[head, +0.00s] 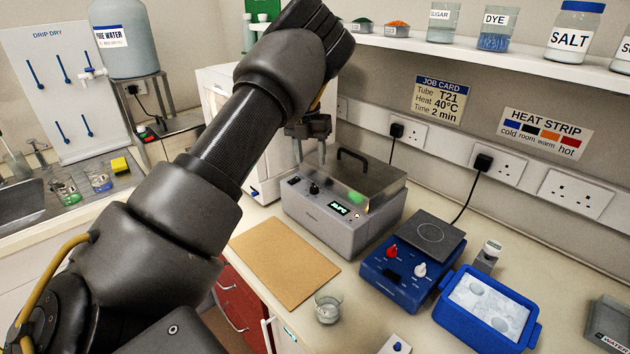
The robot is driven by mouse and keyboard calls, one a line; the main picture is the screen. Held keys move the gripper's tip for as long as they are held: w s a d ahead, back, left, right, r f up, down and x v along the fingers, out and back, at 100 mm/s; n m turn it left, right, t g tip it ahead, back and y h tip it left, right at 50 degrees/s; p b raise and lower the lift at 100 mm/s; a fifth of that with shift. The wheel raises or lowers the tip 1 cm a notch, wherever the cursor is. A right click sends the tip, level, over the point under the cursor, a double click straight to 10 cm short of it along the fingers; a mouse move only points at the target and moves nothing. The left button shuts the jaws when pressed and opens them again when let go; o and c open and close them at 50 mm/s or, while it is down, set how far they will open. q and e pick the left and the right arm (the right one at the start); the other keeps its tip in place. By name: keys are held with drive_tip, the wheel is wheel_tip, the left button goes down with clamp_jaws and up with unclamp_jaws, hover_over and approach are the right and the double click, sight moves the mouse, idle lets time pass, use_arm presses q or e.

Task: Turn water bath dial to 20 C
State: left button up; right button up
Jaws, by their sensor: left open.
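The water bath (335,222) is a grey box with a metal lid and black handle, standing on the bench in the middle of the head view. Its black dial (314,188) is on the front panel, left of a lit green display (340,209) whose reading is too small to be sure of. My left gripper (312,158) points down just above and behind the dial in the picture, with its fingers apart and nothing seen between them. I cannot tell whether a finger touches the bath. My left arm covers much of the left side. My right gripper is not in view.
A blue hotplate stirrer (398,274) and a blue ice tray (522,340) stand right of the bath. A brown board (285,262) lies in front of it, with a small glass beaker (327,309) nearby. A shelf (480,55) with jars runs above.

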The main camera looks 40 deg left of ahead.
sight(314, 185)
use_arm(q)
drive_tip(key=f, duration=0.2)
drive_tip(key=f+p, duration=0.1)
drive_tip(key=f, duration=0.4)
drive_tip(key=shift+w+d+f+p, duration=0.2)
drive_tip(key=shift+w+d+p, duration=0.1)
drive_tip(key=shift+p, duration=0.05)
drive_tip(key=shift+f, duration=0.75)
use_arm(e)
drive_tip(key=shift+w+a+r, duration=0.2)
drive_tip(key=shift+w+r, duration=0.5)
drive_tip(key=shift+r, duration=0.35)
use_arm(q)
drive_tip(key=shift+c, duration=0.5)
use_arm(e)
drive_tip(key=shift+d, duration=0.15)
use_arm(q)
drive_tip(key=c, duration=0.9)
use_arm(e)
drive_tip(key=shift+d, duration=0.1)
